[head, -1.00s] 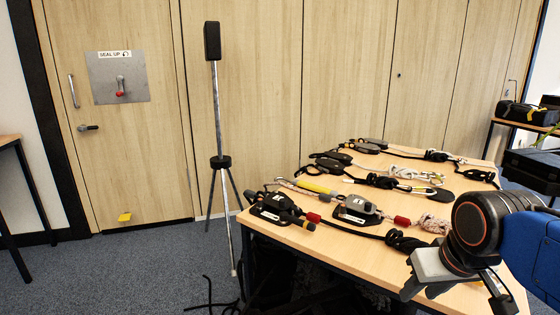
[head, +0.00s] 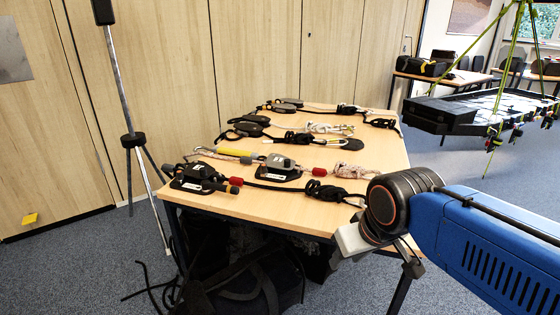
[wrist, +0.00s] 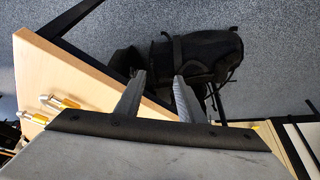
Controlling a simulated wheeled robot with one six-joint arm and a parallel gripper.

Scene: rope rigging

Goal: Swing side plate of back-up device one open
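My gripper (wrist: 160,76) is open and empty in the wrist view, over the floor beside the table edge. In the head view it is at the table's front right corner, apart from both devices and partly hidden by my wrist.
The table (head: 380,152) also holds ropes, carabiners and further devices behind. A black bag (wrist: 190,58) lies on the floor below. A tripod stand (head: 133,140) stands left of the table. A black rack (head: 470,112) with green cords hangs at right.

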